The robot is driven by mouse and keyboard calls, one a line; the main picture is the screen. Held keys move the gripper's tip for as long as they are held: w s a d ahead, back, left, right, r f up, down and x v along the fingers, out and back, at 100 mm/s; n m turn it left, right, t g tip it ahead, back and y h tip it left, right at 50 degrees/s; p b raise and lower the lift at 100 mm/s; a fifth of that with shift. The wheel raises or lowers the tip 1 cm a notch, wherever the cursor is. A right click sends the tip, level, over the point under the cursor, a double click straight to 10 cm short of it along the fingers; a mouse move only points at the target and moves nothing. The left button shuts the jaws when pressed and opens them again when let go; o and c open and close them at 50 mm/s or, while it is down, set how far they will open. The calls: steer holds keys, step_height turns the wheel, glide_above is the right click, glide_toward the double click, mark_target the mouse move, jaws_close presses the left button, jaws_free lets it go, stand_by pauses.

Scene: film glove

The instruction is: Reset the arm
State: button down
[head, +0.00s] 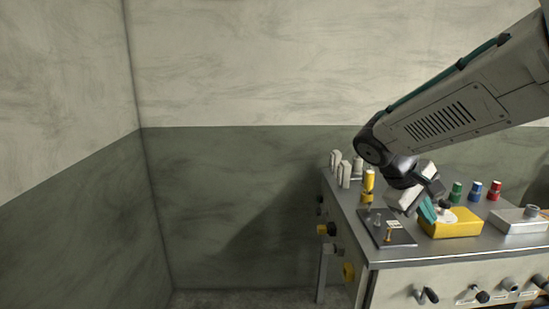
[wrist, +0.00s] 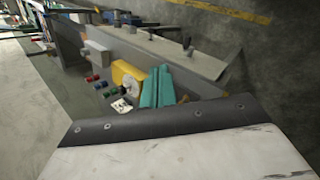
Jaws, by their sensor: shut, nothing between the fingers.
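My gripper (head: 427,210) has teal fingers and hangs at the end of my arm, which reaches in from the upper right in the head view. The fingers point down beside the left end of a yellow box (head: 462,229) on the metal table. In the wrist view my gripper (wrist: 157,88) shows its teal fingers side by side, shut and empty, with the yellow box (wrist: 124,72) just left of them. I cannot tell whether the fingertips touch the box.
The metal table (head: 400,256) carries a dark plate (head: 378,233) with small parts, a yellow cylinder (head: 368,185), pale blocks (head: 344,176), green (head: 456,190), blue (head: 475,192) and red (head: 493,192) capped pieces and a silver box (head: 520,226). Knobs stick out from its sides. Left is open floor.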

steer(key=s+a+m+y, duration=0.2)
steer(key=s+y, duration=0.1)
steer(key=s, duration=0.8)
steer(key=s+a+m+t+y, duration=0.1)
steer(key=s+a+m+y, duration=0.2)
steer(key=s, duration=0.9)
steer(key=shift+s+a+f+y, duration=0.2)
steer(key=shift+s+f+y, duration=0.1)
steer(key=shift+y, duration=0.5)
